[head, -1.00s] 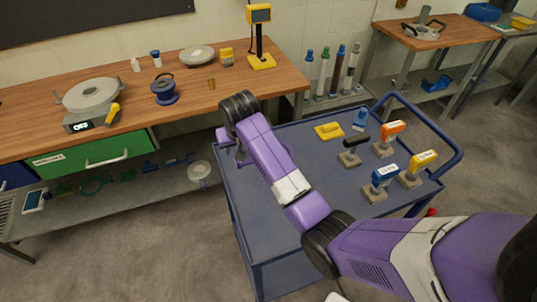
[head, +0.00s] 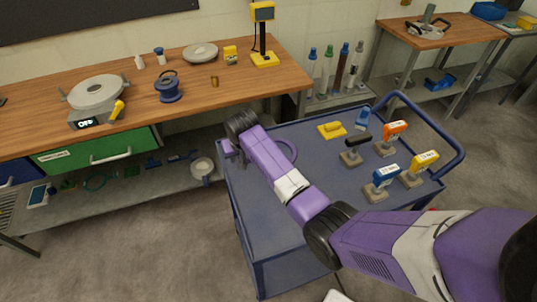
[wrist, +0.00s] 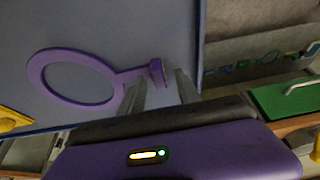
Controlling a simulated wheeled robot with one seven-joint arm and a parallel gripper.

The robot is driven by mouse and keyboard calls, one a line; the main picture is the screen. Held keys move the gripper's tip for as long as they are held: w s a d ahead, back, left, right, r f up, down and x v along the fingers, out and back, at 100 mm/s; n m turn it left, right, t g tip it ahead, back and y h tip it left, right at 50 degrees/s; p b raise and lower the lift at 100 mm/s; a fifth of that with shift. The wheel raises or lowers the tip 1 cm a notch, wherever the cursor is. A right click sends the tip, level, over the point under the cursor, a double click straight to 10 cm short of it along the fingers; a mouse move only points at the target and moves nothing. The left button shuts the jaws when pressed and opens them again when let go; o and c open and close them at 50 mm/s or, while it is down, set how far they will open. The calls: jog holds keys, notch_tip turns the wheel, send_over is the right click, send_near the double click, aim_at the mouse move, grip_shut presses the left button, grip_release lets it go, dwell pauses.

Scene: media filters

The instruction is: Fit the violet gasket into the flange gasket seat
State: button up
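The violet gasket (wrist: 37,68) is a flat ring with a tab, lying on the blue cart top in the wrist view. In the head view part of its ring (head: 293,148) shows beside my arm at the cart's far left. My gripper (wrist: 160,88) is open, its two fingers apart on either side of the line of the upright tab end (wrist: 157,72). I cannot tell whether a finger touches the tab. A blue flanged spool (head: 168,88) stands on the wooden bench; whether it holds the gasket seat is not clear.
The blue cart (head: 265,225) also carries a yellow block (head: 331,130) and several coloured-handled tools on its right half. The bench (head: 130,85) behind holds a scale with a grey disc (head: 95,92) and a yellow-headed stand (head: 263,35).

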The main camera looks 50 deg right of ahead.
jog(key=shift+c, duration=0.2)
grip_shut()
